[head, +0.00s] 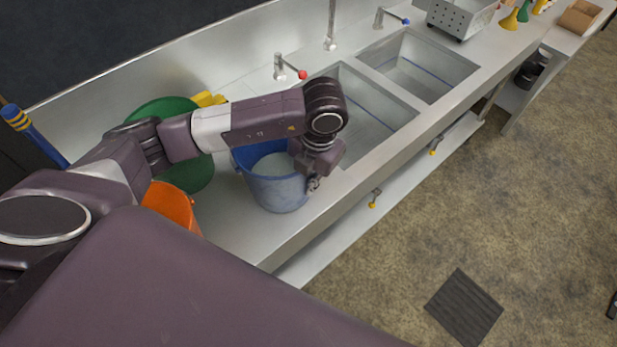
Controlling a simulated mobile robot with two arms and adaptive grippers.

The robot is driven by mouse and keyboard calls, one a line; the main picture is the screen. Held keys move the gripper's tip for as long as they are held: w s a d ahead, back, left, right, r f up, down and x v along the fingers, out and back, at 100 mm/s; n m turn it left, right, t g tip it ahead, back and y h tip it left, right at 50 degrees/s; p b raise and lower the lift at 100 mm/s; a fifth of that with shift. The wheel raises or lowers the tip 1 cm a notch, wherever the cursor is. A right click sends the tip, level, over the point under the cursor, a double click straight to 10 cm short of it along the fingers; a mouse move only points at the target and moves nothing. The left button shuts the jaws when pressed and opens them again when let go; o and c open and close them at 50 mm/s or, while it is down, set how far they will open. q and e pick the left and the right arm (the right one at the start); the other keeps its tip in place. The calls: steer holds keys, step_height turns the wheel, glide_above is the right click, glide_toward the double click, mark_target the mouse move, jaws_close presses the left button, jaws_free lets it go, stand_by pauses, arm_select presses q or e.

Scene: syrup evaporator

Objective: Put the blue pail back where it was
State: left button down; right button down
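The blue pail (277,192) stands upright on the steel counter, left of the sink basins. Its rim is bright blue and its lower side looks greyer. My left arm reaches over it from the left. My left gripper (314,183) points down at the pail's right side, close to or touching the rim. The wrist hides part of the rim and most of the fingers, so I cannot tell whether they are closed on it. My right gripper is not in view.
An orange pail (172,207) and a green round vessel (190,172) stand left of the blue pail, partly behind my arm. Two basins (368,115) lie to the right, with taps (288,68) behind. A grey perforated box (461,16) stands farther along. A dark mat (464,306) lies on the floor.

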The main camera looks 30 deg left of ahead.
arm_select(q)
steer(key=shift+w, duration=0.1)
steer(key=c, duration=2.2)
jaws_free()
steer(key=shift+o, duration=0.2)
step_height(320, 180, up, 12)
steer(key=d+b, duration=0.1)
steer(key=b, duration=0.1)
steer(key=shift+s+d, duration=0.2)
steer(key=shift+d, duration=0.05)
